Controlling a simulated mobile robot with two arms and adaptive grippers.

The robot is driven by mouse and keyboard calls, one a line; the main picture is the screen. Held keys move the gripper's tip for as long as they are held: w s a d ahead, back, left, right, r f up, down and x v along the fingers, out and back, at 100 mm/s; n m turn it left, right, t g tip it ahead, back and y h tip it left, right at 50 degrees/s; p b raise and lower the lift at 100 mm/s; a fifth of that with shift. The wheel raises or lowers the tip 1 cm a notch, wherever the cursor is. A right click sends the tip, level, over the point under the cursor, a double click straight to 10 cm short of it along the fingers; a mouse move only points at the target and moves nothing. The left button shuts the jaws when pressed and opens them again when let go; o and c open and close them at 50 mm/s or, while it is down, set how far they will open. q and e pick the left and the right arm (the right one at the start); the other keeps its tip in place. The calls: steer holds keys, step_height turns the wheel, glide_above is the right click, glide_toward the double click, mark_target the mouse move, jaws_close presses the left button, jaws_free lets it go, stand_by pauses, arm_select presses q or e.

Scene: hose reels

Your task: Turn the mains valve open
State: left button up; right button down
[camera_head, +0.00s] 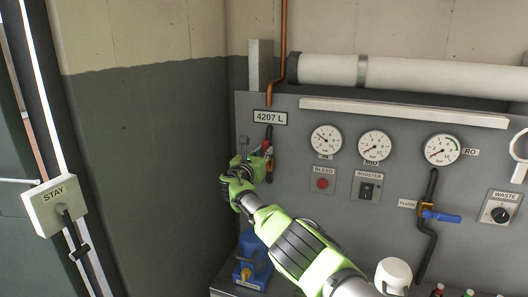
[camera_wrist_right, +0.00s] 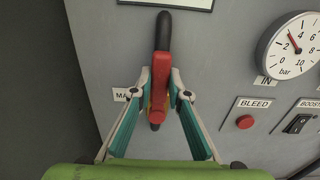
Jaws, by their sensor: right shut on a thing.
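The mains valve has a red handle (camera_wrist_right: 161,68) on a black pipe (camera_wrist_right: 164,28) at the left end of the grey panel. In the right wrist view the handle looks roughly upright, in line with the pipe. My right gripper (camera_wrist_right: 160,90) is shut on the red handle, one finger on each side. A label beginning "MA" is partly hidden behind the left finger. In the head view my right gripper (camera_head: 262,161) covers most of the valve, and only a little red shows. My left gripper is out of view.
The grey panel (camera_head: 340,215) carries several gauges, a bleed button (camera_head: 322,184), a booster switch (camera_head: 367,189), a blue flush lever (camera_head: 441,217) and a waste knob (camera_head: 499,215). A blue device (camera_head: 254,262) stands below my right arm. A dark wall is close left.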

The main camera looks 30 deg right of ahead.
steer(key=shift+f, duration=0.1)
steer(key=c, duration=1.9)
jaws_free()
steer(key=shift+a, duration=0.1)
steer(key=shift+s+a, duration=0.3)
steer(key=shift+a, duration=0.25)
steer(key=v, duration=1)
steer(key=shift+s+a, duration=0.1)
steer(key=shift+s, duration=0.25)
